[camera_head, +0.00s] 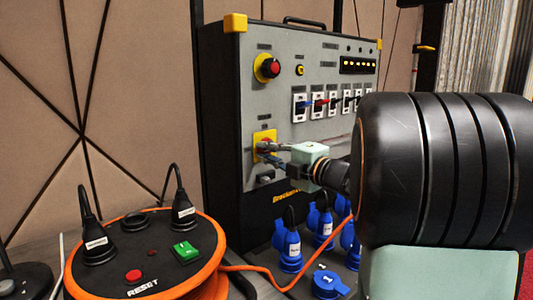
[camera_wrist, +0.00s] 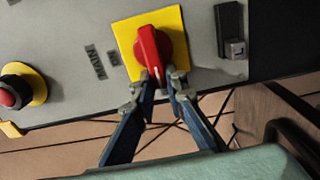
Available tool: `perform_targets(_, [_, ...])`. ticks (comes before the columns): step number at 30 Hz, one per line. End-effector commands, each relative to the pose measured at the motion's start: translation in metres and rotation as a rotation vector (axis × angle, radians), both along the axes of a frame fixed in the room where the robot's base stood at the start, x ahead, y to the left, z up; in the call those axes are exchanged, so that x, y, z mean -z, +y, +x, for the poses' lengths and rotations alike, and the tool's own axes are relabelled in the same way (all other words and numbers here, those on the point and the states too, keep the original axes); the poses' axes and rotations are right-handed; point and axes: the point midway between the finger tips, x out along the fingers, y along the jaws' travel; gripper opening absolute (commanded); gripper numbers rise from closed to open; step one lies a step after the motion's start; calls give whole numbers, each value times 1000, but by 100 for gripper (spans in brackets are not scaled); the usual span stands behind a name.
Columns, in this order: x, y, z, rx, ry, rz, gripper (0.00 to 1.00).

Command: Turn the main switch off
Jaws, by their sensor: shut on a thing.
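The main switch is a red rotary handle (camera_wrist: 151,48) on a yellow square plate (camera_wrist: 171,22), beside a "MAIN" label in the wrist view. In the head view its yellow plate (camera_head: 263,135) shows low on the left of the grey panel (camera_head: 300,160), and my gripper hides most of the handle. My gripper (camera_wrist: 164,80) has its fingertips on either side of the handle's near end, shut on it. The white line on the handle points towards my gripper. My gripper (camera_head: 268,152) also shows in the head view, reaching to the panel from the right.
A red mushroom button (camera_head: 269,68) sits above the main switch. A row of small breakers (camera_head: 318,105) is to its right. Blue plugs (camera_head: 290,250) crowd below the panel. An orange cable reel (camera_head: 150,285) with black plugs stands at the front left, its orange cable running right.

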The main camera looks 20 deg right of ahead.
Motion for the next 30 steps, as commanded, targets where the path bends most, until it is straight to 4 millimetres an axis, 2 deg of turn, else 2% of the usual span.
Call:
perform_targets(2, [1, -1, 0, 2, 1, -2, 0])
perform_targets(3, [1, -1, 0, 2, 1, -2, 15])
perform_targets(7, [1, -1, 0, 2, 1, 0, 30])
perform_targets(15, [0, -1, 0, 1, 0, 0, 30])
perform_targets(19, [0, -5, -8, 3, 1, 0, 30])
perform_targets(23, [0, -14, -29, 5, 0, 1, 30])
perform_targets(30, [0, -33, -77, 6, -1, 1, 30])
